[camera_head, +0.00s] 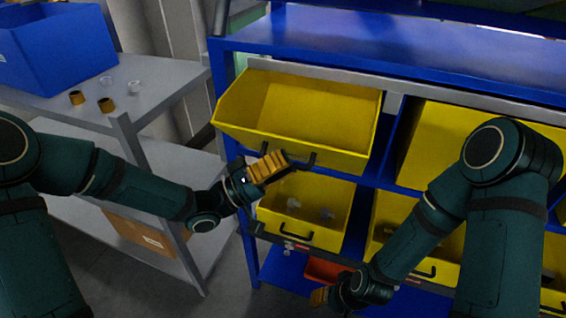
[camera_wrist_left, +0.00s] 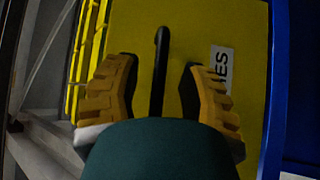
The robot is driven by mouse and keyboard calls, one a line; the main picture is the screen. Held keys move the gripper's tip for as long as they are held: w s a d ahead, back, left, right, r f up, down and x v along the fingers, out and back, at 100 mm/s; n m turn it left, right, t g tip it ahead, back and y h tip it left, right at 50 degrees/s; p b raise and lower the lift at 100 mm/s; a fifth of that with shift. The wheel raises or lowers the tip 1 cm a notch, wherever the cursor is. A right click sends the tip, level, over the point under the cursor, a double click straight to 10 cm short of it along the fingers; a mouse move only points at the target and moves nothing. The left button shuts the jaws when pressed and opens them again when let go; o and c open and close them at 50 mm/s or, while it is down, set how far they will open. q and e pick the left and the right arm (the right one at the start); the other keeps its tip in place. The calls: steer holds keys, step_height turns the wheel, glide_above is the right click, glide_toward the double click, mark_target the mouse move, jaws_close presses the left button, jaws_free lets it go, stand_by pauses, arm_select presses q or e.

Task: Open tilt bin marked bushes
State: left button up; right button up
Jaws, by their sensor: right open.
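A yellow tilt bin (camera_head: 300,108) at the upper left of the blue rack leans outward, and its inside shows from above. In the left wrist view its yellow front (camera_wrist_left: 200,30) carries a white label (camera_wrist_left: 221,72), partly hidden, with letters ending in "ES". My left gripper (camera_head: 272,167) is at this front. In the left wrist view its fingers (camera_wrist_left: 158,75) stand apart on either side of the black handle (camera_wrist_left: 160,60). Whether they touch it is unclear. My right gripper (camera_head: 322,298) is open and low, in front of the lower bins, partly hidden by its arm.
Below is another yellow bin (camera_head: 300,215) with small parts inside. More yellow bins (camera_head: 448,140) stand to the right, partly behind my right arm. A grey table (camera_head: 165,82) at left bears a blue crate (camera_head: 55,50), brown bushes (camera_head: 106,105) and pale rings (camera_head: 134,87).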

arm_select(q)
steer(key=shift+a, duration=0.2)
steer(key=shift+a+f, duration=0.2)
steer(key=shift+a, duration=0.05)
steer(key=v, duration=1.1)
steer(key=shift+s, duration=0.2)
steer(key=w+d+f+n+t+y, duration=0.1)
steer(key=w+f+n+y, duration=0.15)
steer(key=f+y, duration=0.4)
steer(key=w+d+f+n+t+y, duration=0.2)
steer(key=w+f+y, duration=0.15)
steer(key=f, duration=0.55)
steer(key=s+f+m+g+y, duration=0.1)
steer(key=s+f+g+y, duration=0.6)
steer(key=s+f, duration=0.8)
steer(key=a+g, duration=0.1)
steer(key=g, duration=0.1)
steer(key=shift+f+m+g, duration=0.3)
steer(key=shift+m, duration=0.05)
